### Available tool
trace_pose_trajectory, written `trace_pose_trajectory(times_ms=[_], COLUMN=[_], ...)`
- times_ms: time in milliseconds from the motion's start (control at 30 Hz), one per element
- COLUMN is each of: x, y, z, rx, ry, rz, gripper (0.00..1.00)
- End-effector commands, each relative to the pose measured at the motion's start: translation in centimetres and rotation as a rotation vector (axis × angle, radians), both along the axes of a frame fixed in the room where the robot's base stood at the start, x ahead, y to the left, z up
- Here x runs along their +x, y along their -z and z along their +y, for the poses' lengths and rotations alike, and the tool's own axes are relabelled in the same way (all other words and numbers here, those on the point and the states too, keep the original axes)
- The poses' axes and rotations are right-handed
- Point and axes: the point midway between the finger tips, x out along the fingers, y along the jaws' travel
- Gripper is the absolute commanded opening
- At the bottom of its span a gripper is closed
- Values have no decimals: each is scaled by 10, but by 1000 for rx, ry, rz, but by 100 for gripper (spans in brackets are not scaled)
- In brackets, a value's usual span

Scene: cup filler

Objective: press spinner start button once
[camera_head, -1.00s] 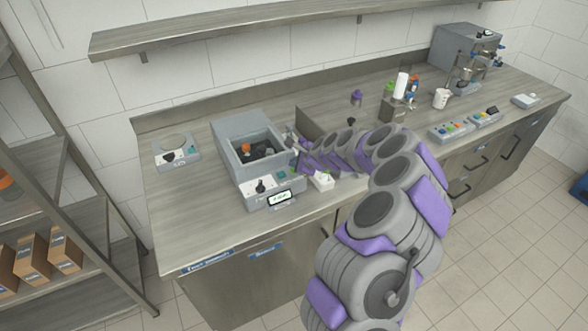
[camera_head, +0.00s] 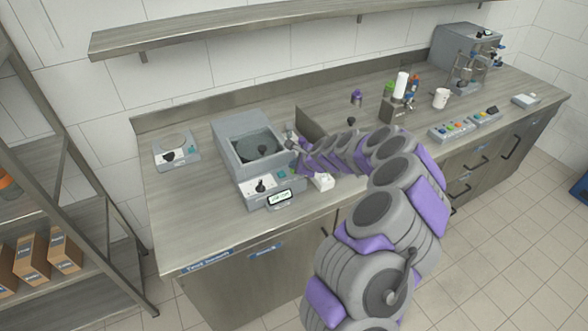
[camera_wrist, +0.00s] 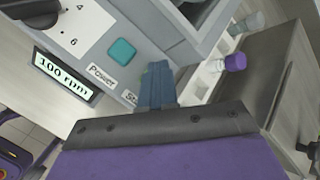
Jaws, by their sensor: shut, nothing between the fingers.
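The spinner (camera_head: 232,182) is a grey box at the left of the counter, its top open on a round dark disc (camera_head: 256,145) that looks evenly blurred. Its front display (camera_head: 281,198) is lit; in the wrist view the display (camera_wrist: 64,75) reads "100 rpm". A teal button (camera_wrist: 122,52) sits above the "Power" label. Beside it is a second label beginning "St" (camera_wrist: 130,97). My gripper (camera_wrist: 157,75) is shut and empty, its tips at the panel beside that label. The start button is hidden behind the fingers, so contact cannot be seen.
Right of the spinner are a white tray (camera_wrist: 205,75) and a purple-capped vial (camera_wrist: 235,62). Button boxes (camera_head: 451,132) and a white mug (camera_head: 440,98) stand further right. The left front counter is clear.

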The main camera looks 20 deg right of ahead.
Motion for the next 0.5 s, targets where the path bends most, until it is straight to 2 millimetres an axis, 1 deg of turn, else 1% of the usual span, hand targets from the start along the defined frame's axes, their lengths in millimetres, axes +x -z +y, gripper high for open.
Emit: trace_pose_trajectory(times_ms=[300,500], x=[0,0], y=[1,-6], z=[0,0], rx=[1,1], ry=[0,0], rz=[1,1], gripper=[0,0])
